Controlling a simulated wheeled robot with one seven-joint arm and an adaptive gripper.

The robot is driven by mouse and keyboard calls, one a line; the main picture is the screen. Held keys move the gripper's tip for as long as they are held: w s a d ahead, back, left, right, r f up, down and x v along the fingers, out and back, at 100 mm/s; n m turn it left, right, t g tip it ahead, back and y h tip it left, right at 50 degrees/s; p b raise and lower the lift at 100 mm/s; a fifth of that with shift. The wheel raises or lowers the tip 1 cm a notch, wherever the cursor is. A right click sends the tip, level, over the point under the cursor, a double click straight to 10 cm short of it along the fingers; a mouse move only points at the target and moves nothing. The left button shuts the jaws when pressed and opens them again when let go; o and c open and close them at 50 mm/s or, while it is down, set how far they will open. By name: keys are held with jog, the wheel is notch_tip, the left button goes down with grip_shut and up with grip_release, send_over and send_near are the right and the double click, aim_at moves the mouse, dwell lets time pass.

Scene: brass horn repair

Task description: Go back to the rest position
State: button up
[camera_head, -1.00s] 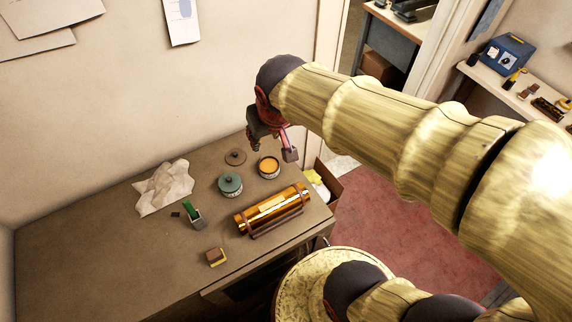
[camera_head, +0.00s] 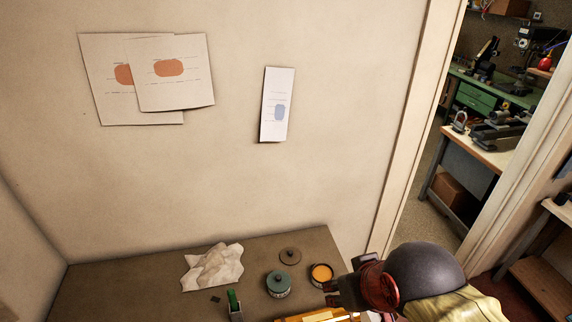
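My gripper (camera_head: 345,288) shows at the lower right of the head view, beside the right end of the brown table (camera_head: 110,290). Its red and dark body is seen from behind, and its fingertips are not clear, so I cannot tell whether it is open or holds anything. An open round tin with orange contents (camera_head: 321,274) stands just left of it. A brass cylinder (camera_head: 318,317) is partly cut off at the bottom edge.
A teal-lidded jar (camera_head: 278,283), a brown round lid (camera_head: 290,255), a crumpled white cloth (camera_head: 212,267) and a small holder with a green item (camera_head: 235,308) are on the table. Papers (camera_head: 175,75) hang on the wall. A doorway opens at right onto a workbench (camera_head: 480,150).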

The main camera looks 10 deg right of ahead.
notch_tip(320, 180, down, 23)
jog(key=b, duration=2.2)
jog(key=shift+r, duration=0.1)
